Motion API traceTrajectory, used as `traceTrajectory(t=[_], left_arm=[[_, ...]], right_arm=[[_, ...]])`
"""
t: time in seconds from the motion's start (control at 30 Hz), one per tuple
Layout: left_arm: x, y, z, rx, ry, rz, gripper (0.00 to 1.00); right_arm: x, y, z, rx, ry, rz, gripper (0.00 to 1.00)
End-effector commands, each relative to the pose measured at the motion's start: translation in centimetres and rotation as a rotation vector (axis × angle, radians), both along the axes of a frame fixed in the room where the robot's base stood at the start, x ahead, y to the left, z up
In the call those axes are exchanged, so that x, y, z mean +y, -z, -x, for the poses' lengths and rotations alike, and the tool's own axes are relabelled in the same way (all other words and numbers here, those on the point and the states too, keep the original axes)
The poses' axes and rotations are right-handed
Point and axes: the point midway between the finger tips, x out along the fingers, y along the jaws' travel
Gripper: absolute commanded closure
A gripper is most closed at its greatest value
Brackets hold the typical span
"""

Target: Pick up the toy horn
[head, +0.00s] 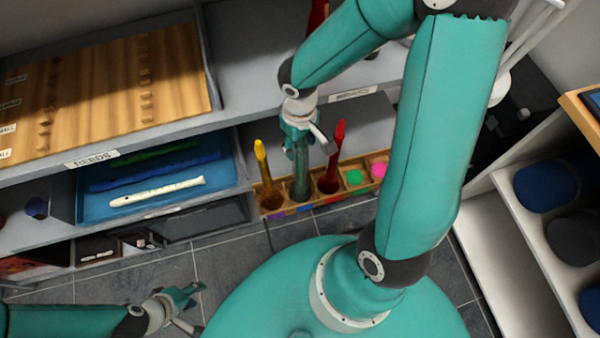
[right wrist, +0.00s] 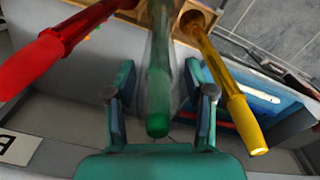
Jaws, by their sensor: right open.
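Three long toy horns stand in a wooden compartment rack (head: 299,205): a yellow one (head: 263,172), a green one (head: 301,185) and a red one (head: 335,157). My right gripper (head: 301,148) is above the rack at the green horn. In the right wrist view, the open fingers (right wrist: 159,85) lie on either side of the green horn (right wrist: 158,118), with gaps showing. The red horn (right wrist: 50,48) is left there and the yellow horn (right wrist: 228,90) right. My left gripper (head: 190,306) is low at the left, open and empty, away from the rack.
A grey shelf unit holds a wooden board (head: 100,90) on top and a blue tray (head: 90,205) with a white recorder (head: 157,191) below. Green and pink balls sit in the rack's right compartments. A white shelf (head: 510,250) with round dark items stands right. Tiled floor lies in front.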

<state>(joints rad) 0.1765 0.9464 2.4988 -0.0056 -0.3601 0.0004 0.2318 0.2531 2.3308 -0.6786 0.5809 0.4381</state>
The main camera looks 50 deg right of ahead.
Motion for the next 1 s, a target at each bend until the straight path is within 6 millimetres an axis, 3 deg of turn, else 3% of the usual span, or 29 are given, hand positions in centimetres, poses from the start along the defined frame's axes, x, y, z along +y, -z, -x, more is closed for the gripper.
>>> traceTrajectory(t=[0.1,0.37,0.67,1.0], left_arm=[[0.0,0.28,0.0,0.0,0.0,0.0,0.6],[0.0,0.26,0.01,0.0,0.0,0.0,0.6],[-0.01,0.25,0.01,0.0,0.0,0.0,0.6],[0.0,0.24,0.01,0.0,0.0,0.0,0.6]], right_arm=[[-0.06,1.18,0.12,0.002,0.001,-0.001,0.46],[-0.09,1.28,0.1,0.0,0.001,-0.001,0.48],[-0.09,1.25,0.1,0.0,0.001,-0.001,0.98],[-0.08,1.23,0.07,-0.001,0.001,-0.001,1.0]])
